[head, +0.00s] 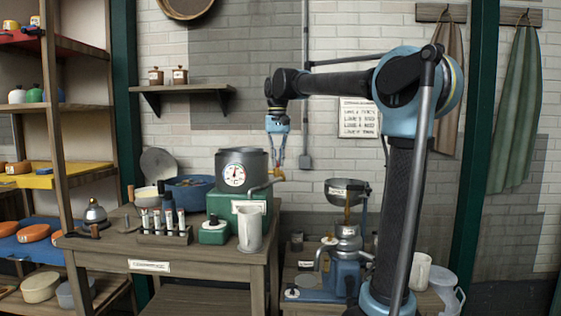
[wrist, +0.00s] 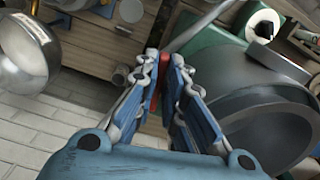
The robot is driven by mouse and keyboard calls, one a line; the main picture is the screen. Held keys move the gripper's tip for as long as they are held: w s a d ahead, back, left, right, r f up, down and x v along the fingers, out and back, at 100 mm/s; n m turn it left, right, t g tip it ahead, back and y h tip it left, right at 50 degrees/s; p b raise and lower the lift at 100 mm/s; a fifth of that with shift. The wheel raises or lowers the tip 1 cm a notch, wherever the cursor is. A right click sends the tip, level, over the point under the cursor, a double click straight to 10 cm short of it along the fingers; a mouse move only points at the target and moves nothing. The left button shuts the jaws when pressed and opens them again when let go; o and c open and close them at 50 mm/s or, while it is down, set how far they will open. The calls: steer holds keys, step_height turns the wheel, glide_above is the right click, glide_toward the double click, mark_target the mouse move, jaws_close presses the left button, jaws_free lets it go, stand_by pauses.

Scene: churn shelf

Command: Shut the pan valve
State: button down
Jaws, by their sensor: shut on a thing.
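A grey pot with a round dial (head: 236,174) stands on a green base (head: 236,205) on the wooden bench. A bent metal pipe (head: 263,187) reaches out from its right side, with a small tan handle (head: 278,173) at the end. My gripper (head: 278,164) points down there; in the wrist view its fingers (wrist: 166,100) are shut on a small red piece (wrist: 163,97), mostly hidden between them. The grey pot (wrist: 270,100) is close beside the fingers. A labelled metal pan (head: 347,190) sits on the blue machine to the right. I cannot tell its valve's setting.
A rack of vials (head: 165,232), a green-and-white box (head: 214,230) and a blue tub (head: 189,190) crowd the bench. The blue machine (head: 345,272) stands on a lower table. Free air lies above the pot, below the shelf.

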steer(key=shift+a+m, duration=0.4)
steer(key=shift+m, duration=0.6)
steer(key=c, duration=1.7)
jaws_free()
